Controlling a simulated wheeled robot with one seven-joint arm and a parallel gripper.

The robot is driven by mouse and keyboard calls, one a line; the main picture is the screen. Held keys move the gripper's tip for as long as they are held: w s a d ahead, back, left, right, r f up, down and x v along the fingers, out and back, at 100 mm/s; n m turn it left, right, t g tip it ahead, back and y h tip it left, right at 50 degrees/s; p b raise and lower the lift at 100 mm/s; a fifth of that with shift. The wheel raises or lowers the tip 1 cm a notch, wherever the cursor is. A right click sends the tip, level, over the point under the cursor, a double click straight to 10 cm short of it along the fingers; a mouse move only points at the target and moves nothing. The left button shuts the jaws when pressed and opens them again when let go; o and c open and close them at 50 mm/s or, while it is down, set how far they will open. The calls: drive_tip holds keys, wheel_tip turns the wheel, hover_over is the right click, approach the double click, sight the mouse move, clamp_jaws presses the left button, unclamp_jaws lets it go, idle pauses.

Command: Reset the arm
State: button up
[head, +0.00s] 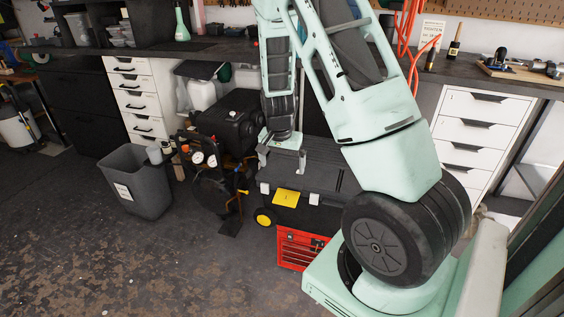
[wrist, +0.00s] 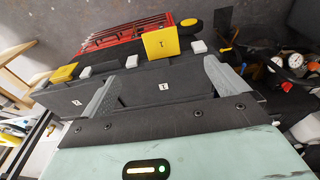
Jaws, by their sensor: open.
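My mint-green arm reaches forward and hangs down in the head view. My gripper (head: 282,158) points down over a dark grey rolling toolbox (head: 325,165). In the wrist view my gripper (wrist: 162,82) has its two grey fingers wide apart, with nothing held between them. The toolbox (wrist: 190,88) lies beyond and behind the fingers. I cannot tell whether the fingers touch it.
A red toolbox (head: 298,246) stands below the grey one, near a black compressor (head: 208,172) with gauges. A grey bin (head: 137,180) stands at left. The workbench (head: 225,50) runs behind, with white drawers (head: 478,130) at right. The front-left floor is clear.

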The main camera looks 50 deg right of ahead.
idle(0.4)
drive_tip(key=s+a+r+n+y+p, duration=0.15)
drive_tip(key=a+r+n, duration=0.4)
drive_tip(key=a, duration=0.75)
drive_tip(key=s+a+r+n+y+p, duration=0.1)
drive_tip(key=a+r+n+p, duration=0.25)
drive_tip(key=a+r, duration=0.6)
drive_tip(key=s+a+r+n+p, duration=0.2)
drive_tip(key=s+a+r+n, duration=0.2)
drive_tip(key=s+a+n, duration=0.2)
drive_tip(key=s+a+r+n+p, duration=0.1)
drive_tip(key=s+a+r+n, duration=0.3)
drive_tip(key=s+a, duration=0.6)
drive_tip(key=shift+s+a+n+g+p, duration=0.3)
drive_tip(key=shift+s+a+n+p, duration=0.1)
drive_tip(key=shift+s+n, duration=0.75)
